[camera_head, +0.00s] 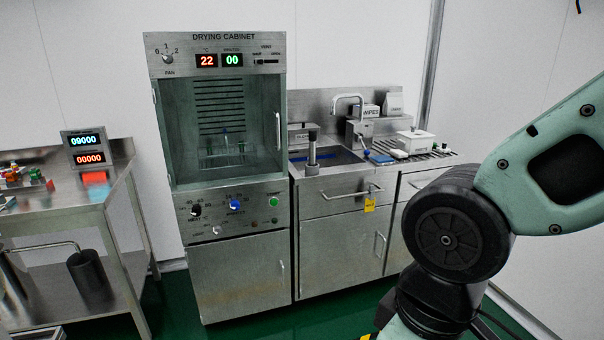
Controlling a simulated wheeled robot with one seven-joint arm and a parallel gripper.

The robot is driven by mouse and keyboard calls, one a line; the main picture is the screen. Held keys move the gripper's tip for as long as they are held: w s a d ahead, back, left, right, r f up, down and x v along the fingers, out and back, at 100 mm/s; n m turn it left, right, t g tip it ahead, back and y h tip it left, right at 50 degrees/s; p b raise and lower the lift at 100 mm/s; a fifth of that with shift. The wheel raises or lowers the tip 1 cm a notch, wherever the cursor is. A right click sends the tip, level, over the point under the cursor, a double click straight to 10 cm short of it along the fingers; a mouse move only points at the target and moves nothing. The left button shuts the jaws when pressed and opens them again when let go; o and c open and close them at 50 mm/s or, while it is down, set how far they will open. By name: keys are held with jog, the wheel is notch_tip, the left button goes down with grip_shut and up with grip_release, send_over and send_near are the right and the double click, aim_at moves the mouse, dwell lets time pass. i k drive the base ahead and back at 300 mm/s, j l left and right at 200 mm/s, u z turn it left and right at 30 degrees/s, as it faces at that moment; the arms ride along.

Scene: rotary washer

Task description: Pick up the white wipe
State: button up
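A small white item (399,154) lies near the counter's front edge, beside a blue item (380,158). I cannot tell whether this white item is a wipe. A low white box (415,140) sits just behind it. My arm's links fill the right side of the view, in front of the right end of the counter. My gripper is out of view.
The sink (328,158) with a dark upright post (312,150) is left of these items. A drying cabinet (222,190) stands left of the sink. A steel table (62,211) with displays is at far left. Green floor shows in front of the cabinets.

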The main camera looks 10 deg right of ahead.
aim_at(398, 153)
jog(key=i+z, duration=0.2)
jog(key=i, duration=0.25)
jog(key=i+j+z, duration=0.25)
jog(key=i, duration=0.25)
jog(key=i+j+z, duration=0.2)
jog(key=i, duration=0.25)
jog(key=i+j+z, duration=0.2)
jog(key=i, duration=0.25)
